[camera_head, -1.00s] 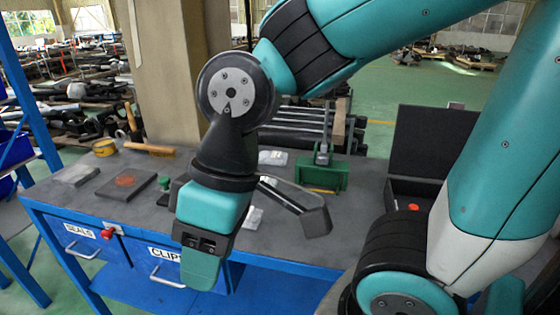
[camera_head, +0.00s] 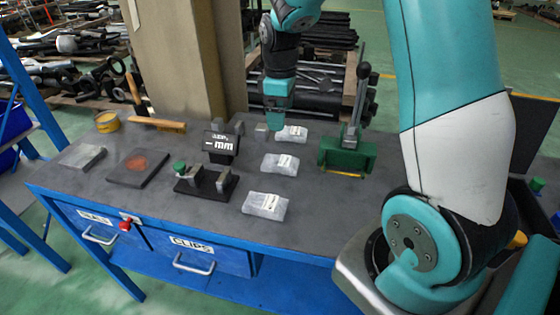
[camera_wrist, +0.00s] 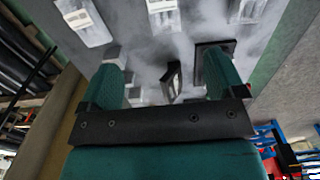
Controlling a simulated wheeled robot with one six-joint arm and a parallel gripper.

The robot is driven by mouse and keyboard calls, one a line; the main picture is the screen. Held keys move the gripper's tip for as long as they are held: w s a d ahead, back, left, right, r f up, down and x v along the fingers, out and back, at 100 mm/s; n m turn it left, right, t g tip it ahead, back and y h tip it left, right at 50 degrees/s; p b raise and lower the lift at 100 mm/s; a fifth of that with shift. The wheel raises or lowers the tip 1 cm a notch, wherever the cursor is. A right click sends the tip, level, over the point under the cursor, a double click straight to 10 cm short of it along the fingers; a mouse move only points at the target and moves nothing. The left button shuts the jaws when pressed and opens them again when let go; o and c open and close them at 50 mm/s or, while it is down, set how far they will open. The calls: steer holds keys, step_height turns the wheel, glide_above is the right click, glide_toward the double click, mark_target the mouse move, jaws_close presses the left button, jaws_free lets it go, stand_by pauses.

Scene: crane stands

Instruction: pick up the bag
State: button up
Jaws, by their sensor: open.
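Three small clear plastic bags with white labels lie in a row on the grey worktop: a far bag (camera_head: 291,134), a middle bag (camera_head: 281,164) and a near bag (camera_head: 265,205). The bags also show along the top of the wrist view, at left (camera_wrist: 84,22), centre (camera_wrist: 163,15) and right (camera_wrist: 247,10). My gripper (camera_head: 277,122) is above the back of the worktop, beside the far bag in the head view. In the wrist view my gripper (camera_wrist: 165,82) has its two green fingers wide apart, with no bag between them.
A small display gauge (camera_head: 221,143) and a black stand (camera_head: 206,182) are left of the bags. A green lever press (camera_head: 347,152) stands at right. A dark plate (camera_head: 138,167), a flat clear-topped piece (camera_head: 81,157) and a brush (camera_head: 157,124) lie at left. A pillar (camera_head: 185,60) rises behind.

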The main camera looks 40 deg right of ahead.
steer(key=p, duration=0.1)
glide_above(281, 160)
step_height(281, 160, down, 10)
steer(key=shift+w+r, duration=0.1)
steer(key=shift+r, duration=0.05)
steer(key=shift+f+p, duration=0.9)
steer(key=shift+f, duration=1.85)
steer(key=shift+c, duration=0.3)
steer(key=c, duration=1.1)
